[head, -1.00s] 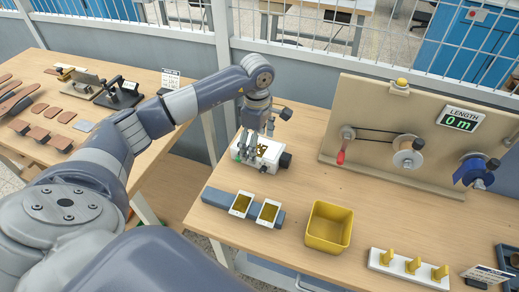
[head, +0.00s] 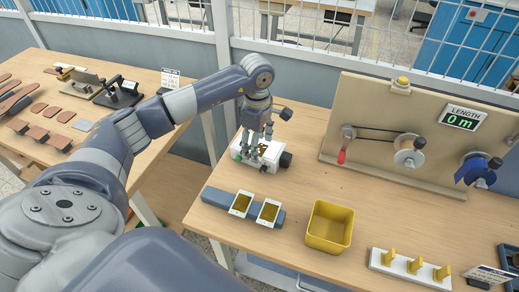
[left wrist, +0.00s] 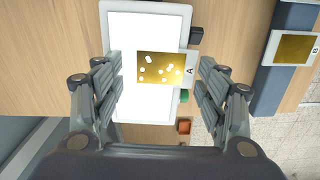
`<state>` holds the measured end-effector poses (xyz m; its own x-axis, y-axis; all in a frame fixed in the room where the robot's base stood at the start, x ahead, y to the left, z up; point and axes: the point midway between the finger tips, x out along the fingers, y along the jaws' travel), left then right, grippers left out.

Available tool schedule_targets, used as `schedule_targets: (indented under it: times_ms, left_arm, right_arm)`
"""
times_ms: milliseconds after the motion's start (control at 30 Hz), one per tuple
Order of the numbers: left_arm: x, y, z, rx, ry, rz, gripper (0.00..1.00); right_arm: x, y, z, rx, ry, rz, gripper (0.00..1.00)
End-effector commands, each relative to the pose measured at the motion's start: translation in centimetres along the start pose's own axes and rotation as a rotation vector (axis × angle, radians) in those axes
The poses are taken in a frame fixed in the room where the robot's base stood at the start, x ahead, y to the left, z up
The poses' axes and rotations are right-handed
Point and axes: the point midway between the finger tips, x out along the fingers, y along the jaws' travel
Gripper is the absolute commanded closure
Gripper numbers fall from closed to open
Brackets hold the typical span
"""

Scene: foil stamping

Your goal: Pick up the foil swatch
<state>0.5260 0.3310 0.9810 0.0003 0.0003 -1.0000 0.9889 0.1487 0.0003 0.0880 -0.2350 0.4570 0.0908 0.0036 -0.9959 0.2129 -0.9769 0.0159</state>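A gold foil swatch with white spots and a letter A on its white end (left wrist: 160,68) lies on the white lit top (left wrist: 150,25) of a small device. The device (head: 256,165) stands near the back left of the right-hand table in the head view. My left gripper (head: 259,146) is over the device, pointing down, and mostly hides the swatch there. In the left wrist view my left gripper (left wrist: 161,75) is open, with one finger on each side of the swatch. A gap shows between the swatch and each finger. My right gripper is not in view.
Two gold-faced cards, one on the left (head: 241,204) and one on the right (head: 268,212), lie on a blue-grey holder (head: 214,197) in front. A yellow bin (head: 329,227) stands right of them. A board with reels (head: 375,140) stands behind.

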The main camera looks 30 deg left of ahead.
Motion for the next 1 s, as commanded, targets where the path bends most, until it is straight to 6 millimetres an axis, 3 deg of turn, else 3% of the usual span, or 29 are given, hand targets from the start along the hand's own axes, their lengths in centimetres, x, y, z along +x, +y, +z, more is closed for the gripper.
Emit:
schedule_targets:
  times_ms: [433,633,833,1000]
  left_arm:
    - [-0.1,0.0,0.0,0.000,0.000,-0.001,0.51]
    - [-0.8,-0.1,0.0,0.000,0.000,-0.002,0.51]
    - [-3.6,0.2,0.0,0.001,-0.001,0.008,0.51]
    - [-3.9,-3.1,1.1,0.006,0.002,0.001,0.51]
  right_arm:
    - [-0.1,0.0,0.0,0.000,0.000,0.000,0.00]
    - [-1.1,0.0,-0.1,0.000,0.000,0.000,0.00]
    - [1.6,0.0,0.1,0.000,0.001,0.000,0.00]
    - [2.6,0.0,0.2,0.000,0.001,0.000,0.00]
